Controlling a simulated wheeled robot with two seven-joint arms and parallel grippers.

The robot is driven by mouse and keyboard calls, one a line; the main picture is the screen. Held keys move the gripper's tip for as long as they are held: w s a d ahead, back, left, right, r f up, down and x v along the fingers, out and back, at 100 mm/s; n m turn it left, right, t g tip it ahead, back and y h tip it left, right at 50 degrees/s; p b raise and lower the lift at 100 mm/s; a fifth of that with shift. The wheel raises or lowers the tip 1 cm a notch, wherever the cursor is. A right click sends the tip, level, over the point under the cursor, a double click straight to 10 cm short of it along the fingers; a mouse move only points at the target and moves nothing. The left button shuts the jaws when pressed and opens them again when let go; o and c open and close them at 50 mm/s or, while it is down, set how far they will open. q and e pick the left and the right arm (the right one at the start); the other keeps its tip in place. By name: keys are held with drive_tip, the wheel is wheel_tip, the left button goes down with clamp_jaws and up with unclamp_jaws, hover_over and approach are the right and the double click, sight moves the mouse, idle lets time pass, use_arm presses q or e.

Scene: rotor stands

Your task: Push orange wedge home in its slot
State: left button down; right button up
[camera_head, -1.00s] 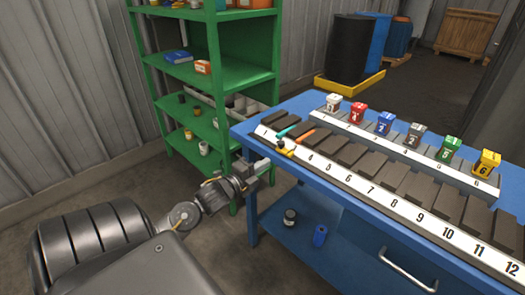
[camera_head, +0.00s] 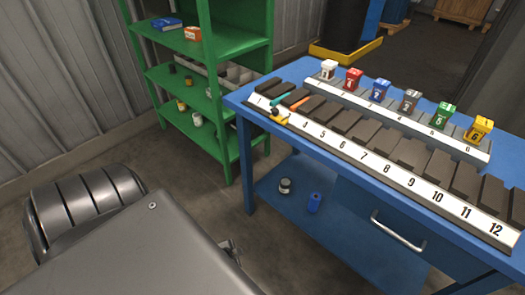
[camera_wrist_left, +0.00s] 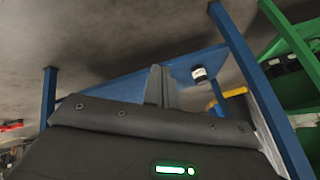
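The orange wedge (camera_head: 299,103) lies in the row of dark blocks near the left end of the blue table, beside a teal piece (camera_head: 283,99). At this size I cannot tell how deep it sits. In the head view my left arm fills the lower left and only a small part of my left gripper (camera_head: 231,248) shows, low and well apart from the wedge. In the left wrist view the fingers of my left gripper (camera_wrist_left: 161,88) are together with nothing seen between them. The wedge is not identifiable there. My right gripper is out of view.
A numbered white strip (camera_head: 370,160) runs along the blocks, with a yellow-black piece (camera_head: 279,115) near its left end. Several coloured, numbered parts stand behind. A green shelf (camera_head: 225,150) stands left of the table.

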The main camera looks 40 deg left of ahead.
use_arm(q)
drive_tip(key=s+d+f+n+g, duration=0.1)
drive_tip(key=s+d+f+g, duration=0.1)
drive_tip(key=s, duration=0.6)
drive_tip(key=s+d+f+n+g, duration=0.1)
drive_tip(key=s+d+f+g, duration=0.1)
drive_tip(key=s+d+f, duration=0.3)
drive_tip(key=s+d+f+n+g, duration=0.1)
drive_tip(key=s+f, duration=0.4)
drive_tip(key=s, duration=0.6)
drive_tip(key=d+g, duration=0.1)
drive_tip(key=d, duration=0.1)
drive_tip(key=shift+d+n+h, duration=0.3)
drive_tip(key=shift+d+h, duration=0.1)
